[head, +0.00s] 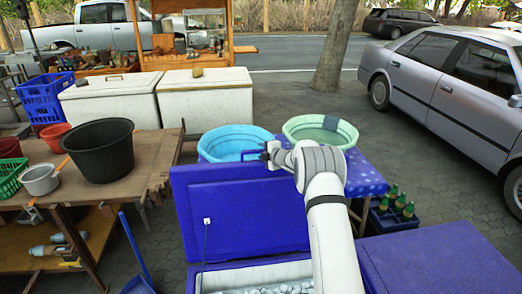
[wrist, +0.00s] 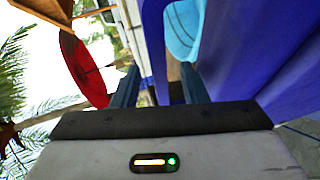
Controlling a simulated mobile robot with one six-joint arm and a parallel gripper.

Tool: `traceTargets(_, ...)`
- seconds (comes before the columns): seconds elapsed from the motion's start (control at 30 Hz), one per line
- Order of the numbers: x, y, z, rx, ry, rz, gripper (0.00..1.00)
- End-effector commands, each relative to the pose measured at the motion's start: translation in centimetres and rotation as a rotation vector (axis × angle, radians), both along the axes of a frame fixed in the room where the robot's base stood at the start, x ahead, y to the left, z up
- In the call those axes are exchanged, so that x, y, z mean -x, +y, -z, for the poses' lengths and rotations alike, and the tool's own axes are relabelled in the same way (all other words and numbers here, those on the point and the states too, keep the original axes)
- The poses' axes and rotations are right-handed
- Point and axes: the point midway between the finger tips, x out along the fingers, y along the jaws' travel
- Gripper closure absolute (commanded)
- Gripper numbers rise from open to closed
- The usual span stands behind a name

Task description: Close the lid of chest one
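An open blue chest (head: 190,279) stands at the bottom centre of the head view, with white ice-like pieces inside. Its blue lid (head: 235,215) is raised nearly upright behind the opening. I see no label telling which chest is chest one. My gripper (head: 269,153) is at the lid's top edge, right of its middle; whether it touches the lid is unclear. In the wrist view, my gripper (wrist: 159,76) has its two fingers apart. A large blue surface, seemingly the lid (wrist: 245,60), fills the right side. My arm hides the right part of the chest and lid.
A closed blue chest (head: 440,262) stands at the right. Behind the lid are a blue tub (head: 235,140) and a green tub (head: 320,130) on a blue-covered table. A wooden table (head: 125,180) with a black bucket (head: 100,150) is left. A bottle crate (head: 395,213) stands right.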

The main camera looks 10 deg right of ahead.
Motion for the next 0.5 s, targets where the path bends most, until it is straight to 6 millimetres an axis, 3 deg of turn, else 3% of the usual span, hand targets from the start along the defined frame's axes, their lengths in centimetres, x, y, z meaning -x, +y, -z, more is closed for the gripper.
traceTargets(0.37, -0.58, 0.36, 0.19, -0.001, -0.001, -0.001, 0.61)
traceTargets(0.5, -0.57, 0.36, 0.19, -0.001, -0.001, -0.001, 0.70)
